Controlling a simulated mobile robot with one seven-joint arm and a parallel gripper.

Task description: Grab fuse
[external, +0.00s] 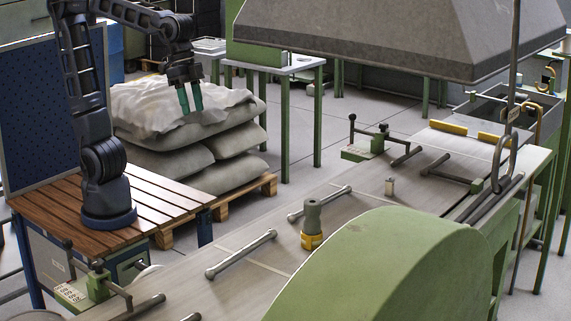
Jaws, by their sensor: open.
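My gripper (190,104) hangs at the upper left with its two teal fingers pointing down. They are apart with nothing between them. Behind the gripper in the picture are the stacked sacks. A larger grey-green cylinder with a yellow base (312,222) stands on the same worktop, nearer the camera. No label on either is readable.
Metal bars (240,254) lie across the worktop. A rounded green machine cover (390,265) rises in front, and a grey hood (395,40) hangs above. Sacks (195,150) lie on a pallet beside the wooden slatted table (60,205) bearing my arm's base.

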